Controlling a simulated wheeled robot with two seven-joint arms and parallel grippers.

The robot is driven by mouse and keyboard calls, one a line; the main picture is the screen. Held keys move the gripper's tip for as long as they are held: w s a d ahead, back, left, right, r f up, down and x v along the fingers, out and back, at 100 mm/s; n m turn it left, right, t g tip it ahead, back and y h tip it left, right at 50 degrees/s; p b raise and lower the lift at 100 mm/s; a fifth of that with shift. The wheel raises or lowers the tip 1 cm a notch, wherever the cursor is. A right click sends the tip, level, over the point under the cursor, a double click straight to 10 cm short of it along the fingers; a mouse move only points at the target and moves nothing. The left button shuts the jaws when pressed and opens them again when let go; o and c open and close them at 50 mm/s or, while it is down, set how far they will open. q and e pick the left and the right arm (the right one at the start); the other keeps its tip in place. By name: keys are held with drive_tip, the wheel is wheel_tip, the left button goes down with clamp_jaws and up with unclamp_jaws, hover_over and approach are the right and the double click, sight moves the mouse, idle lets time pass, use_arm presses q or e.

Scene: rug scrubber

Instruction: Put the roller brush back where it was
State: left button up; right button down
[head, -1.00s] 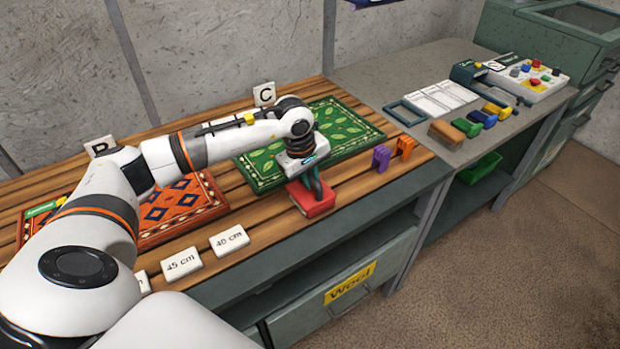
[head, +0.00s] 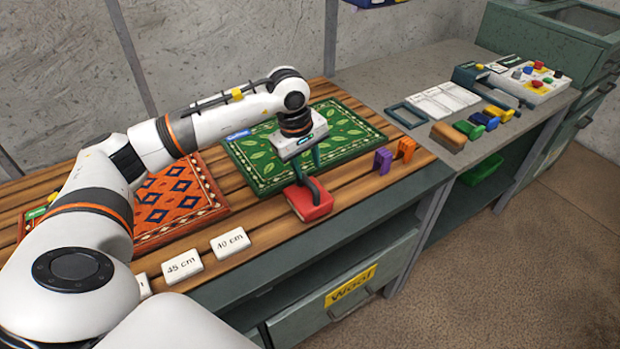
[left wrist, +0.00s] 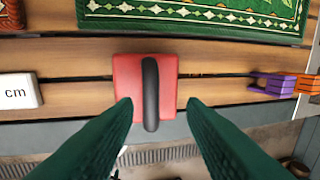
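A red block with a dark arched handle (head: 323,207) lies on the wooden slats near the bench's front edge. I cannot tell whether it is the roller brush, and I make out no clear roller shape elsewhere. My left gripper (head: 303,172) hovers just above it, fingers pointing down. In the left wrist view the green fingers (left wrist: 164,112) are spread apart and empty. The red block (left wrist: 127,80) shows beyond them there, with its handle in the gap between the fingers. My right gripper is not in view.
A green leaf-patterned rug (head: 350,131) and an orange rug (head: 180,195) lie behind and to the left. White length labels (head: 183,266) line the front edge. A purple clip (head: 382,161) and an orange clip (head: 404,149) stand at right. Several coloured blocks lie on the grey side table (head: 372,85).

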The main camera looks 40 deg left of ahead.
use_arm(q)
wheel_tip(320, 180, up, 6)
drive_tip(key=s, duration=0.1)
drive_tip(key=shift+a, duration=0.25)
drive_tip(key=shift+f, duration=0.1)
idle(0.3)
